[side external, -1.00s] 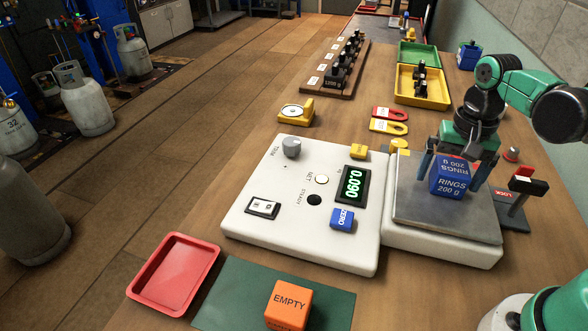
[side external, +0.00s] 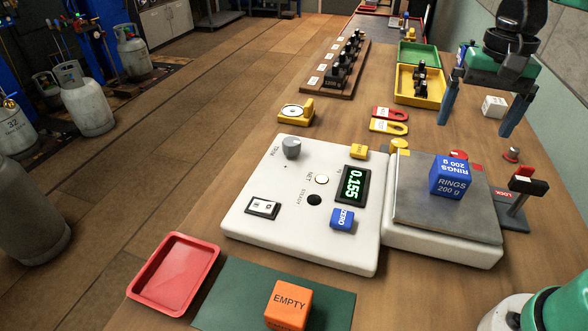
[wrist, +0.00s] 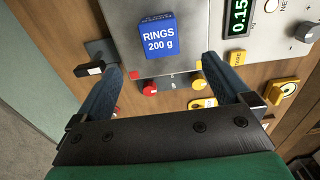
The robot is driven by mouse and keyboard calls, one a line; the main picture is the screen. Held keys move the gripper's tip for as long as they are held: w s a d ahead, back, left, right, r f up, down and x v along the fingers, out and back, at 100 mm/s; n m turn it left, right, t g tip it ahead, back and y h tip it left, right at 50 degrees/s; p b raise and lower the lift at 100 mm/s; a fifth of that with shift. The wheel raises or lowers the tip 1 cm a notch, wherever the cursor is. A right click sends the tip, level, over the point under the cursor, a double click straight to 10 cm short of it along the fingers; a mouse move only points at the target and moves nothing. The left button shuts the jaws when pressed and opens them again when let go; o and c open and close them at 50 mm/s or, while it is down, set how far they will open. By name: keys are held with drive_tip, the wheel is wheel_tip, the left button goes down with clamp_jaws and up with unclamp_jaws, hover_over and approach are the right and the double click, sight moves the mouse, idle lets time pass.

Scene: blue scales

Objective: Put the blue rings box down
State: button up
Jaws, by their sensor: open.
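The blue rings box (side external: 451,178), marked "RINGS 200 g", rests on the grey weighing plate (side external: 420,222) of the scale. It also shows in the wrist view (wrist: 159,36). My gripper (side external: 477,112) is open and empty, raised above the bench beyond the plate and apart from the box. In the wrist view its two fingers (wrist: 172,80) stand wide apart, with the box ahead of them. The scale's display (side external: 353,187) reads 0.155.
An orange "EMPTY" box (side external: 289,304) sits on a green mat (side external: 228,291) beside a red tray (side external: 176,275). A lever with a dark handle (side external: 520,190) stands right of the plate. A white box (side external: 494,106) lies near the wall.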

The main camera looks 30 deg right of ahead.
drive_tip(key=r, duration=0.1)
drive_tip(key=n+t, duration=0.6)
drive_tip(key=n, duration=0.2)
hover_over(449, 177)
drive_tip(key=w+a, duration=0.3)
drive_tip(key=f, duration=0.5)
drive_tip(key=shift+s+f, duration=0.25)
drive_tip(key=shift+w+a+f+n+t, duration=0.1)
drive_tip(key=shift+a+f+n+t, duration=0.1)
drive_tip(key=shift+n+t, duration=0.35)
drive_tip(key=shift+o, duration=0.2)
drive_tip(key=shift+r, duration=0.1)
idle(2.2)
